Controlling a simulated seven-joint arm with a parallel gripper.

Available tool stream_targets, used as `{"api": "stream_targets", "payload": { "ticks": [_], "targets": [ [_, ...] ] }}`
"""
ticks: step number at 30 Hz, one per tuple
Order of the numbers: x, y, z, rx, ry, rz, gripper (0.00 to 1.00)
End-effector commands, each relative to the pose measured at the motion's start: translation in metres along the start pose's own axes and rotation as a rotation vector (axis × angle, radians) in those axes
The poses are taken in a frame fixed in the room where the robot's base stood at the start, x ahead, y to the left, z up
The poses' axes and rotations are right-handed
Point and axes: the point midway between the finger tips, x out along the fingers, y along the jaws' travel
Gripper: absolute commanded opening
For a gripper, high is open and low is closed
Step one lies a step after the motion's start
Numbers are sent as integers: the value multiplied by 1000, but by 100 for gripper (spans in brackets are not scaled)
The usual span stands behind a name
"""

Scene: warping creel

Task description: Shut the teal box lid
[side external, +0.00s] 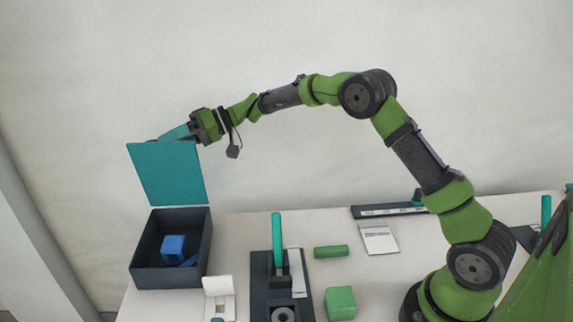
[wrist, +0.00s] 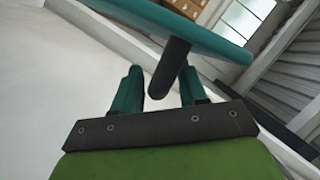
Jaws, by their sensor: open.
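The teal lid (side external: 168,173) stands raised at the back edge of the dark box (side external: 171,279), which is open. In the wrist view the lid (wrist: 190,28) crosses the top as a slanted teal board, with a dark rounded bar (wrist: 170,68) projecting from it. My gripper (side external: 174,133) is at the lid's top edge, its fingers partly hidden behind it. In the wrist view my gripper (wrist: 160,85) has its two teal fingers apart, with the dark bar between them. I cannot tell whether either finger touches it.
Blue pieces (side external: 173,246) lie inside the box. On the table are a white holder (side external: 218,298), a dark fixture with a teal post (side external: 277,240), a green cylinder (side external: 331,251) and a green block (side external: 340,303). The space above the table's middle is clear.

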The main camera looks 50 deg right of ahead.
Motion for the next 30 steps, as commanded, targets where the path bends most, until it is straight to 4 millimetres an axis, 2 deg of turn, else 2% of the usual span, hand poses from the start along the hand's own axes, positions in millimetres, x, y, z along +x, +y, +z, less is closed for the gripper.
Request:
{"api": "stream_targets", "payload": {
  "ticks": [8, 16, 30],
  "targets": [
    [1, 0, 0, 1, 0, 0, 42],
    [1, 0, 0, 0, 0, 0, 1],
    [2, -4, 3, -21, -1, 9, 0]
  ]
}}
